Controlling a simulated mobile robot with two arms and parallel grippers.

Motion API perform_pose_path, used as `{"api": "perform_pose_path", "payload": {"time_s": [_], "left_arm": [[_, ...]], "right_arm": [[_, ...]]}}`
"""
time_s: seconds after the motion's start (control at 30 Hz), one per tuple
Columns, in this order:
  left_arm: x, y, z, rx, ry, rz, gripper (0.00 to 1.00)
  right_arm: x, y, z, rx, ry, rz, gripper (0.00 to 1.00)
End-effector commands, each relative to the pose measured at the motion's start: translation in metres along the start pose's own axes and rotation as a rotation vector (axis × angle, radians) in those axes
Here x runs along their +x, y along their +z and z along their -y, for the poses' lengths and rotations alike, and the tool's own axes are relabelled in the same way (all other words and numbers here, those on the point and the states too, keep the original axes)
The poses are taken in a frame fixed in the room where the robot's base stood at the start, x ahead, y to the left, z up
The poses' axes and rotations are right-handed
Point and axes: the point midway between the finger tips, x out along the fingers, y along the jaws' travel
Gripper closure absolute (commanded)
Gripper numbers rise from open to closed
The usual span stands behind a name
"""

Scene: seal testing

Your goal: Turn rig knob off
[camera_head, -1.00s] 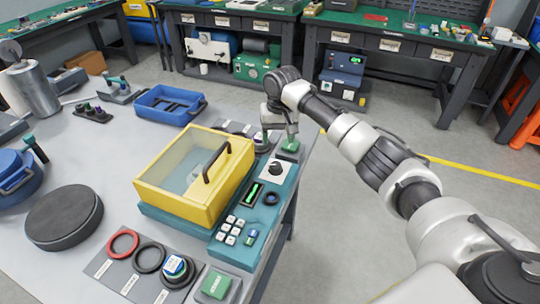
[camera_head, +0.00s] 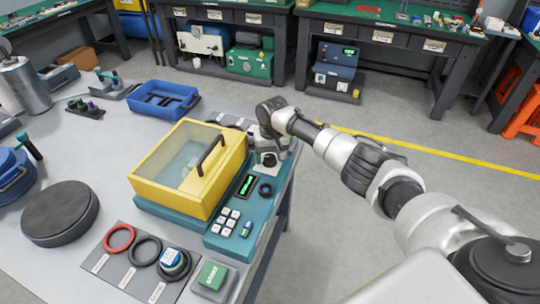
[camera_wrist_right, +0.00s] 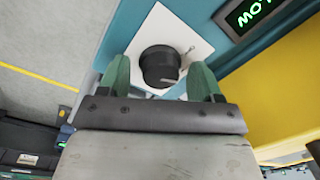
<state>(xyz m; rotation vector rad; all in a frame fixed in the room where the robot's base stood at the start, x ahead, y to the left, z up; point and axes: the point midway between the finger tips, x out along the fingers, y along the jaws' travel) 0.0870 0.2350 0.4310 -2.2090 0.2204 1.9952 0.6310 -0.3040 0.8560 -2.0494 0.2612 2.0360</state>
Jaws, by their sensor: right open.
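The rig is a teal base with a yellow clear-topped box (camera_head: 190,170). The black rig knob (camera_wrist_right: 160,67) sits on a white square plate in the right wrist view. In the head view the knob (camera_head: 268,159) shows at the rig's far right corner. My right gripper (camera_wrist_right: 160,78) is open, with one green fingertip on each side of the knob. I cannot tell whether the fingers touch it. My left gripper is not in view.
A green display (camera_head: 247,186), a dark round button (camera_head: 265,190) and white keys (camera_head: 228,219) lie on the rig panel near the knob. Red and black rings lie in front.

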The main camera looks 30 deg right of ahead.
Motion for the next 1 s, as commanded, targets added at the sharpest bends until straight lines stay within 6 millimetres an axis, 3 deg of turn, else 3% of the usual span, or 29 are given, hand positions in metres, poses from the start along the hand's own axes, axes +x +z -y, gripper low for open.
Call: {"api": "perform_pose_path", "payload": {"time_s": [0.03, 0.37, 0.67, 1.0], "left_arm": [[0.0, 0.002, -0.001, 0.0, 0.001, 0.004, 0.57], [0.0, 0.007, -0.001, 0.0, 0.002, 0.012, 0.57], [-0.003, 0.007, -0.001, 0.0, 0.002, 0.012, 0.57], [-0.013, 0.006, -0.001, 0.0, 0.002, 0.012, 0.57]], "right_arm": [[0.0, 0.0, 0.0, 0.0, 0.0, 0.0, 0.35], [0.0, 0.0, 0.0, 0.0, 0.0, 0.0, 0.84], [-0.001, 0.0, 0.0, -0.042, 0.0, 0.004, 0.84], [-0.002, 0.0, 0.001, -0.266, -0.003, 0.014, 0.84]]}}
